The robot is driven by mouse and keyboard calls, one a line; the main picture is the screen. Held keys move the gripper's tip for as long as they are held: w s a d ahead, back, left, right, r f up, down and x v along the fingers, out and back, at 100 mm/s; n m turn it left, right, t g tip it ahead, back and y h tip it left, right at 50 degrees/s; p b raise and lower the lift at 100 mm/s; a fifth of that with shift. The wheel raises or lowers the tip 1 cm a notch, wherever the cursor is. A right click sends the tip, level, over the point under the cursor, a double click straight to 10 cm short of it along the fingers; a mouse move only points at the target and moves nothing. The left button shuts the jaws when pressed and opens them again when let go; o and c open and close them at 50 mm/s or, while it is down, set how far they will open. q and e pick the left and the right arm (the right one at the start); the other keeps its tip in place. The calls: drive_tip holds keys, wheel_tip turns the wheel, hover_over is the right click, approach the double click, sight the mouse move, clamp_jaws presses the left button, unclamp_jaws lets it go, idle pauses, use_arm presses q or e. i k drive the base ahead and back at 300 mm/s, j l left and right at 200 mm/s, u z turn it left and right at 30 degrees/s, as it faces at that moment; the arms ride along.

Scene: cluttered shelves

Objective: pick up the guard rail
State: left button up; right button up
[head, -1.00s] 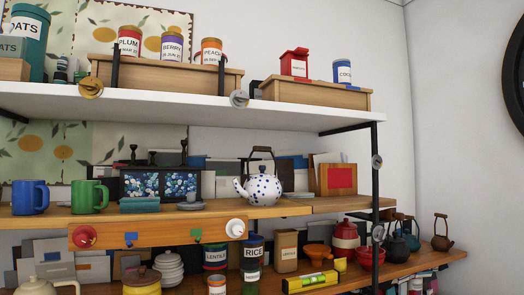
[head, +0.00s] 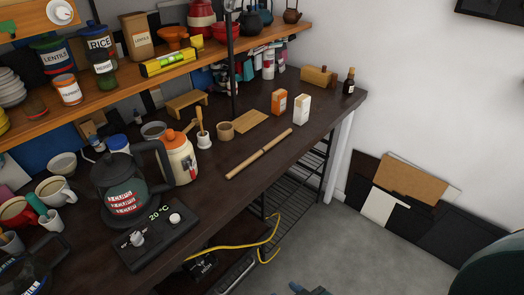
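A long, thin, light wooden rail (head: 259,154), which looks like the guard rail, lies flat on the dark countertop (head: 225,190). It runs diagonally near the counter's front edge, and its whole length is visible with nothing on it. Neither of my grippers can be made out in the head view. A small blue-grey part (head: 311,290) shows at the bottom edge, too cut off to identify.
Left of the rail stand an orange and white jar (head: 178,157) and a black kettle (head: 125,185). Behind it are a small wooden cup (head: 225,131), a board (head: 251,122), an orange box (head: 279,102) and a white box (head: 301,108). A yellow cable (head: 262,240) hangs below the counter.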

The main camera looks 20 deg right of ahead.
sight(234, 172)
drive_tip(key=i+l+u, duration=0.1)
drive_tip(key=l, duration=0.4)
drive_tip(key=i+l+u, duration=0.1)
drive_tip(key=l, duration=0.4)
drive_tip(key=i+l+u, duration=0.1)
drive_tip(key=l, duration=0.45)
drive_tip(key=i+l+u, duration=0.1)
drive_tip(key=l, duration=0.4)
drive_tip(key=i, duration=0.1)
